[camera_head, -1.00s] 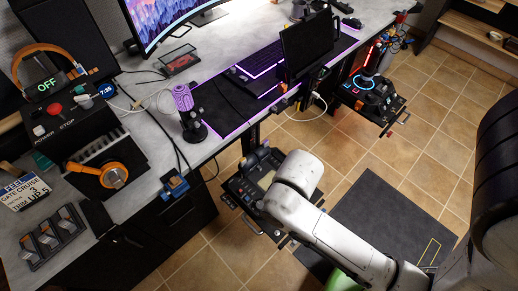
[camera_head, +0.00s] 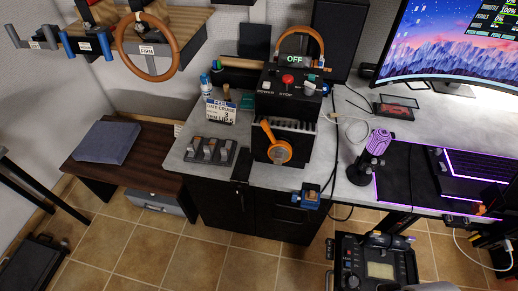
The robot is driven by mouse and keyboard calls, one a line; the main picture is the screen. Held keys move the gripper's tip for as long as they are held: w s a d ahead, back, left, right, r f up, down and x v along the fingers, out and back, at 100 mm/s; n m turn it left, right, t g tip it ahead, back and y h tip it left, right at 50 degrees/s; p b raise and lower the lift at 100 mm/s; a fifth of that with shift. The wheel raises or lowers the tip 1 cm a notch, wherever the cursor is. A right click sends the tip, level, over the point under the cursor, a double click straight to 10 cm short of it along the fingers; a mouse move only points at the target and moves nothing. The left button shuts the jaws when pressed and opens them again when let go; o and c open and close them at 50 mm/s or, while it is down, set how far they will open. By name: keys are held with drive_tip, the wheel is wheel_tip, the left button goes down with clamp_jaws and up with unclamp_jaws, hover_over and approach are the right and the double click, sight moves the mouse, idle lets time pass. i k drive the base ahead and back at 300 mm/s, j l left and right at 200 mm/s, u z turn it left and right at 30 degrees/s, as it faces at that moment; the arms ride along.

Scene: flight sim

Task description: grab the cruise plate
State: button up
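A small white sign (camera_head: 221,112) with dark lettering, where I can read "CRUISE", stands on the grey desktop towards its left end. It has a blue strip along its top and appears upright. Whether the cruise plate is the whole sign or one plate in it, I cannot tell. My gripper is not in view.
Beside the sign are a row of grey levers (camera_head: 208,150) in front and a black box with a red button (camera_head: 287,80) to the right. A spray bottle (camera_head: 205,83) stands behind. A steering wheel (camera_head: 146,47) hangs upper left.

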sight(208, 151)
drive_tip(key=i+u, duration=0.35)
drive_tip(key=i, duration=0.2)
drive_tip(key=i+u, duration=0.3)
drive_tip(key=i, duration=0.3)
